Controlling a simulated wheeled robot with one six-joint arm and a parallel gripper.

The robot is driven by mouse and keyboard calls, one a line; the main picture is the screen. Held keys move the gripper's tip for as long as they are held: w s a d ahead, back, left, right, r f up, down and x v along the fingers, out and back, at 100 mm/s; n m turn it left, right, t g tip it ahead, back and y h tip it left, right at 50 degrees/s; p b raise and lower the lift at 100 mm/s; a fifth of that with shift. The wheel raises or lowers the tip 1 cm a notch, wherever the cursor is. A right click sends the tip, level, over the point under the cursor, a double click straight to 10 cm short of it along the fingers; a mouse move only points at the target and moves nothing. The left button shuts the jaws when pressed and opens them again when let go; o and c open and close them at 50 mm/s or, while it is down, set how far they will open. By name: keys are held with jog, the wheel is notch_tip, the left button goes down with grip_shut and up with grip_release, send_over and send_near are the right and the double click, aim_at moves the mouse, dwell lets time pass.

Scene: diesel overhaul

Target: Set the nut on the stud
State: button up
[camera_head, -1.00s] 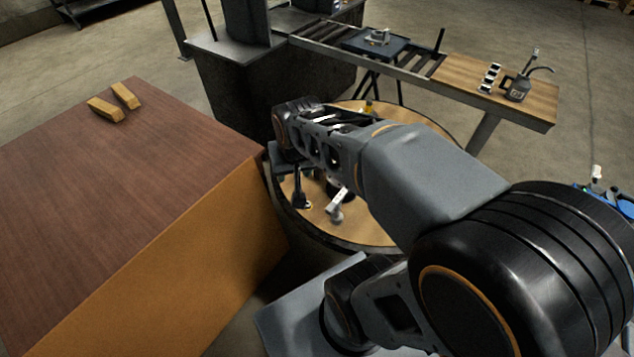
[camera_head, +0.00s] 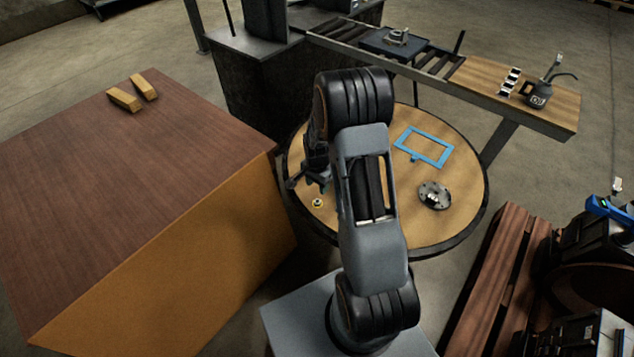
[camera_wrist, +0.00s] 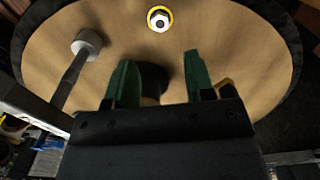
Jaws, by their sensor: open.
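A pale hexagonal nut (camera_wrist: 160,20) with a dark centre sits in a yellow ring on the round wooden table (camera_wrist: 230,40), at the top middle of the wrist view. In the head view the nut (camera_head: 317,203) is small, near the table's left edge. My gripper (camera_wrist: 160,78) has its two green fingers apart, with nothing clearly held between them. In the head view my gripper (camera_head: 318,184) is above the table's left side, close to the nut, partly hidden by my arm. I cannot make out the stud; a dark round flange (camera_head: 434,195) lies on the table's right side.
A blue rectangular frame (camera_head: 425,147) lies on the table. In the wrist view a mallet-like tool (camera_wrist: 86,44) is at the left, and a dark, blurred object shows beyond the fingers. A brown-topped block (camera_head: 130,180) stands close left of the table.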

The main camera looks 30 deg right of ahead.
aim_at(317, 198)
jog(key=shift+f+b, duration=3.1)
jog(key=shift+f, duration=1.15)
jog(key=shift+c, duration=0.2)
